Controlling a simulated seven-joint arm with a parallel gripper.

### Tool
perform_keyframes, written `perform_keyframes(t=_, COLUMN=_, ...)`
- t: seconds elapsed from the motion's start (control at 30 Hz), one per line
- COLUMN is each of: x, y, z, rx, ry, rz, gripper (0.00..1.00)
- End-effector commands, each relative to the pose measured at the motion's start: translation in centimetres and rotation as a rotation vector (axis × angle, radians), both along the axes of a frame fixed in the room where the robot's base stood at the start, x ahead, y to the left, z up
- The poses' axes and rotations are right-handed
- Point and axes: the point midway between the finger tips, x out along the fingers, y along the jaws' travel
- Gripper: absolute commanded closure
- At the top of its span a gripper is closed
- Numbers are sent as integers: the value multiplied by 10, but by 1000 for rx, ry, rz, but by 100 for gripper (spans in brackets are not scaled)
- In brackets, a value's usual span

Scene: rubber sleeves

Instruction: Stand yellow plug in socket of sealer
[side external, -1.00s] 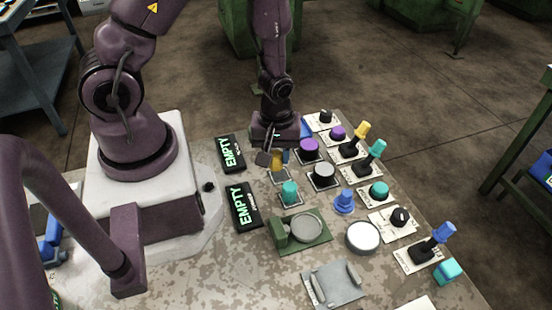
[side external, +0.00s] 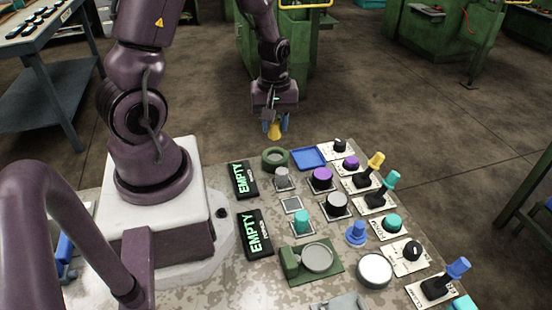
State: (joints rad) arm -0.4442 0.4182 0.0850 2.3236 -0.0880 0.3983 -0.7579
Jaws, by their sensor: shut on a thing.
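The yellow plug (side external: 275,132) is between the fingertips of my gripper (side external: 275,123), which is shut on it. The plug hangs in the air, wide end down, above the far edge of the table as seen in the picture. Below it on the table are a green ring-shaped holder (side external: 264,159) and a blue tray (side external: 308,158). A bare square plate (side external: 291,205) lies between a grey plug (side external: 282,177) and a teal plug (side external: 302,220), each on a square plate. I cannot tell which fixture is the sealer.
Two black displays (side external: 244,179) reading EMPTY stand at the left. Knobs, buttons and levers crowd the right, including a lever with a yellow top (side external: 376,160). A green device with a round plate (side external: 317,257) and a blue plug (side external: 356,232) are nearer.

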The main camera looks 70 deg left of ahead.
Motion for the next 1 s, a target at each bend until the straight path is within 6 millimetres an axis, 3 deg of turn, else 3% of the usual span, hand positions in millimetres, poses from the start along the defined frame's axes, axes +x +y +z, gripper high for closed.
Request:
perform_keyframes(t=0.03, x=1, y=11, z=1, rx=2, ry=-2, rz=-33, gripper=92)
perform_keyframes(t=0.17, x=6, y=14, z=3, rx=1, ry=0, rz=-145, gripper=92)
perform_keyframes(t=0.73, x=5, y=12, z=-70, rx=-5, ry=7, rz=-184, gripper=92)
perform_keyframes(t=1.0, x=6, y=12, z=-77, rx=-2, ry=2, rz=-183, gripper=92)
